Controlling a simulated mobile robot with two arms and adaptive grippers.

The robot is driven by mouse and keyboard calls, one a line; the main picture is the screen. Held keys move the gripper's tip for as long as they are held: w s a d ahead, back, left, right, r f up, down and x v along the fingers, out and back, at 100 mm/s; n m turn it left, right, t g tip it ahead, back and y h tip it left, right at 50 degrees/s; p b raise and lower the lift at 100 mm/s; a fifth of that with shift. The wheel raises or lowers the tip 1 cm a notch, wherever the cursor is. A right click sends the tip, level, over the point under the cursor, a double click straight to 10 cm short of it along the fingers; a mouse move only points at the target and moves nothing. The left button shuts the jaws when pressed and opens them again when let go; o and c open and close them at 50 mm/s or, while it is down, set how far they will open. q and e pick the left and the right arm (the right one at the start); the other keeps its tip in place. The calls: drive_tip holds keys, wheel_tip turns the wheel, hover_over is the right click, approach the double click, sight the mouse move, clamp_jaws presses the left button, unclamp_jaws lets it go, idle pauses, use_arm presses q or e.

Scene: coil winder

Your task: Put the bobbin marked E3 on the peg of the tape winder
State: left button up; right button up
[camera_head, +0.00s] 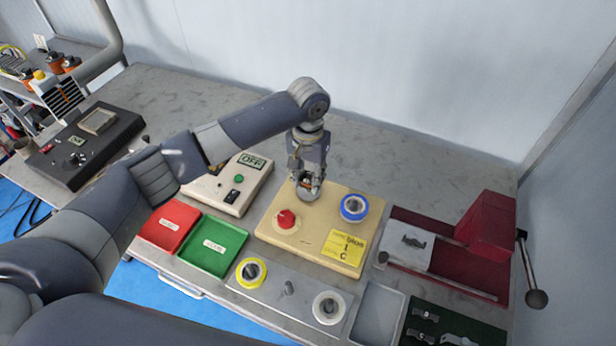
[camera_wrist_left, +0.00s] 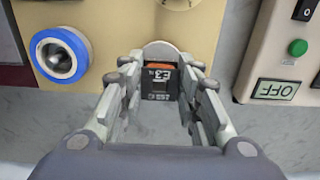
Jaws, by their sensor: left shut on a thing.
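My left gripper (camera_head: 308,180) is over the back edge of a cream plate (camera_head: 312,238) with a red knob (camera_head: 286,219). Its fingers are shut on the bobbin marked E3, whose dark label and orange part show between them in the left wrist view (camera_wrist_left: 160,82). A pale grey round disc (camera_wrist_left: 160,50) shows just beyond the bobbin; I cannot tell whether they touch. In the head view the fingers mostly hide the bobbin. I cannot make out the peg, nor any marking naming the tape winder. My right gripper is not in view.
A blue-rimmed bobbin (camera_head: 354,208) sits on the cream plate. The front rack (camera_head: 270,288) holds a yellow bobbin (camera_head: 251,273), a bare post (camera_head: 289,288) and a white bobbin (camera_head: 328,308). Red (camera_head: 168,226) and green (camera_head: 212,246) trays, an OFF box (camera_head: 227,190) and a red vise (camera_head: 486,232) stand around.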

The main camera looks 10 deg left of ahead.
use_arm(q)
drive_tip(key=shift+f, duration=0.15)
drive_tip(key=shift+f, duration=0.35)
idle(0.4)
drive_tip(key=shift+f, duration=0.7)
drive_tip(key=o, duration=1.1)
